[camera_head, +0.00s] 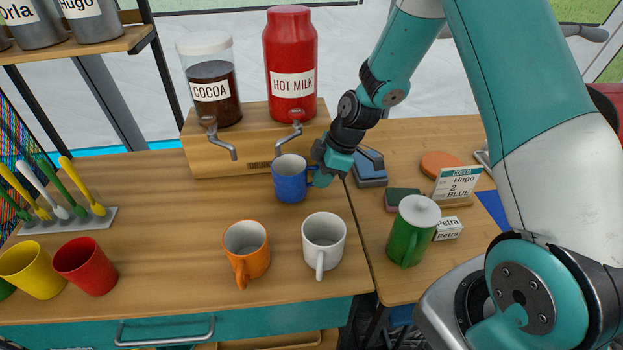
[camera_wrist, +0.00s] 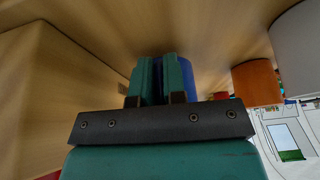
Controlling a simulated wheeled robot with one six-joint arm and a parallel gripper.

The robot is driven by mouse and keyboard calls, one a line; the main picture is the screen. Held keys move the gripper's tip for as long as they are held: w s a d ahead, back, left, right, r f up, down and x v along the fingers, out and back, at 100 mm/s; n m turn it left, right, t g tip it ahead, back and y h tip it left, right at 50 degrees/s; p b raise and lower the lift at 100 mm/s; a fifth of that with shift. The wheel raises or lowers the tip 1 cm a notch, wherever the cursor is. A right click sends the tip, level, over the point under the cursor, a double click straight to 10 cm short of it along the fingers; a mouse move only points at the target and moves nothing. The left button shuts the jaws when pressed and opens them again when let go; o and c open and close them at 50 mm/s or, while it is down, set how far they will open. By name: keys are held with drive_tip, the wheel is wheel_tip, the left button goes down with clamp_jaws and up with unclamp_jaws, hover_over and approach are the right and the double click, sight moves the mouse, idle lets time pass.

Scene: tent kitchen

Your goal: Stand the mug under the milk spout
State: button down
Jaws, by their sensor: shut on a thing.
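A blue mug (camera_head: 290,180) is upright just in front of the wooden dispenser stand, below the spout of the red HOT MILK container (camera_head: 291,65). The milk spout (camera_head: 289,137) hangs down close above the mug's rim. My gripper (camera_head: 318,174) is at the mug's right side, shut on its handle. Whether the mug's base touches the table is hard to tell. In the wrist view my gripper fingers (camera_wrist: 162,80) are close together, with a strip of the blue mug (camera_wrist: 187,78) behind them.
A COCOA container (camera_head: 212,85) with its own spout (camera_head: 218,140) is to the left. An orange mug (camera_head: 246,250) and a white mug (camera_head: 323,243) stand in front. The table's left middle is clear.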

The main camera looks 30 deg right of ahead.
drive_tip(key=shift+w+a+r, duration=0.1)
drive_tip(key=shift+w+a, duration=0.05)
drive_tip(key=shift+a, duration=0.35)
drive_tip(key=shift+w+a, duration=0.15)
drive_tip(key=shift+a, duration=0.35)
drive_tip(key=shift+a+f+p, duration=0.1)
drive_tip(key=shift+f+p, duration=0.2)
drive_tip(key=shift+f, duration=0.55)
drive_tip(key=shift+f, duration=0.1)
drive_tip(key=c, duration=1.2)
unclamp_jaws()
